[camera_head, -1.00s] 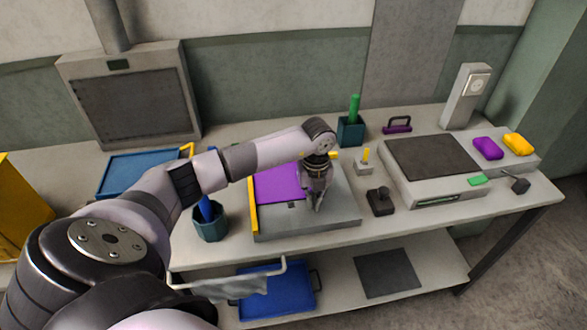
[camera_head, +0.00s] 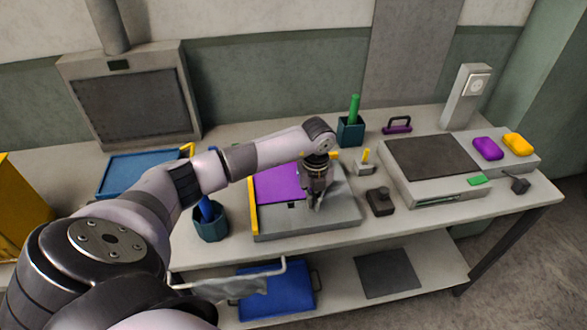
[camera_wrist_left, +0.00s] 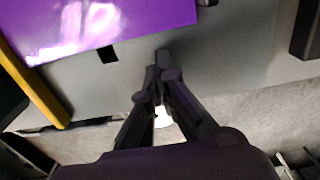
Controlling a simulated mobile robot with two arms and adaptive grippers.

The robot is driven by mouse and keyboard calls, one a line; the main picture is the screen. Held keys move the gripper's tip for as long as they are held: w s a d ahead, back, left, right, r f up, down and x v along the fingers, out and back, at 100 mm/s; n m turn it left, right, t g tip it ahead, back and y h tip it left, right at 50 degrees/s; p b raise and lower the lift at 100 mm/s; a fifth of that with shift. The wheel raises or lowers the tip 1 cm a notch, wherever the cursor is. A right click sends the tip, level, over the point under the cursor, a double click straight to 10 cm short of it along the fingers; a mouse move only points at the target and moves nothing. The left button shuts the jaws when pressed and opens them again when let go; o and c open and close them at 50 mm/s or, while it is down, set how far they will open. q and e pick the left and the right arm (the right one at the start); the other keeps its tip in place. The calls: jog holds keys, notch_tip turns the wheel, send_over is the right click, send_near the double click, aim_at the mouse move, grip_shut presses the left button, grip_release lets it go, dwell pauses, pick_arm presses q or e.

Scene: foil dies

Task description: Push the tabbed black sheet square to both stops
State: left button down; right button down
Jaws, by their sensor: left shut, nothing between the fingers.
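The tabbed sheet shows purple (camera_head: 278,183), not black, with a small black tab (camera_wrist_left: 108,54) on its front edge. It lies on a grey plate (camera_head: 335,222). A yellow stop bar (camera_head: 254,212) runs along the plate's left edge; the sheet's left edge lies close to it, and contact cannot be told. Some yellow (camera_head: 333,154) shows at the back, mostly behind my arm. My left gripper (camera_head: 315,208) points down, shut and empty, over the plate. In the left wrist view its fingertips (camera_wrist_left: 162,58) are in front of the sheet's front edge, right of the tab, apart from it.
A teal cup (camera_head: 211,224) stands left of the plate. A dark block with a knob (camera_head: 380,203) and a small yellow-handled stand (camera_head: 365,165) are to its right. A grey machine (camera_head: 440,190) stands farther right. The plate's front strip is clear.

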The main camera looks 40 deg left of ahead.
pick_arm(q)
jog(key=shift+f+b, duration=0.65)
jog(key=shift+f, duration=0.2)
dwell(0.5)
jog(key=shift+r, duration=0.1)
jog(key=shift+a, duration=0.1)
jog(key=shift+w+a+b, duration=0.45)
jog(key=shift+w+a, duration=0.1)
dwell(0.3)
jog(key=shift+s+d+r+p, duration=0.1)
jog(key=shift+s+d+p, duration=0.3)
jog(key=shift+p, duration=0.05)
notch_tip(320, 180, up, 8)
jog(key=p, duration=0.5)
jog(key=shift+p, duration=0.3)
